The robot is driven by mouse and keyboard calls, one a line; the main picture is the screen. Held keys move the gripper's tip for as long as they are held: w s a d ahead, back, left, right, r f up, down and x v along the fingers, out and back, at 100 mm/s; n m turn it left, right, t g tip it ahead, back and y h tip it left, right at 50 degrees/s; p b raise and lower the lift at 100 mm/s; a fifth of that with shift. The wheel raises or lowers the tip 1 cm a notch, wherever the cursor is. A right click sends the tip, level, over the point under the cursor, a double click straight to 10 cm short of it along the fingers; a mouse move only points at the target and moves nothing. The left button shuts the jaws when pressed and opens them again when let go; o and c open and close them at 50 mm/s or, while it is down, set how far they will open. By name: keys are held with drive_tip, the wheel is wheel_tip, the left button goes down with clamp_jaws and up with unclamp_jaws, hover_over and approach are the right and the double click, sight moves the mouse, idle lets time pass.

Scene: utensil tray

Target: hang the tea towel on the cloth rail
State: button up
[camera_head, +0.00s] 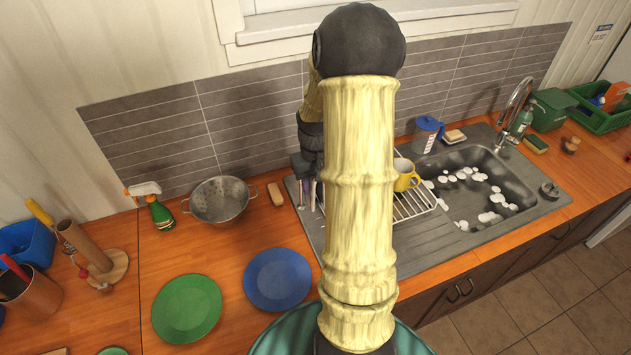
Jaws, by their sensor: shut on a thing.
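My gripper (309,183) points down over the left end of the sink's drainboard, beside the dish rack. My own pale arm crosses the middle of the view and hides part of it. The gripper is shut on a thin, pale thing, too small and too covered to identify. I cannot make out the tea towel or the cloth rail; my arm covers much of the centre.
A dish rack (416,207) with a yellow mug (405,176) stands right of my arm, by the soapy sink (490,188). A colander (222,199), spray bottle (160,212), green plate (187,308) and blue plate (278,279) occupy the left counter.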

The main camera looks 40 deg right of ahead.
wheel_tip(320, 180, down, 7)
drive_tip(key=b, duration=0.4)
idle(0.4)
drive_tip(key=o, duration=1.1)
drive_tip(key=shift+o, duration=0.2)
drive_tip(key=shift+r, duration=0.15)
wheel_tip(320, 180, up, 17)
drive_tip(key=b, duration=0.3)
drive_tip(key=shift+r, duration=0.15)
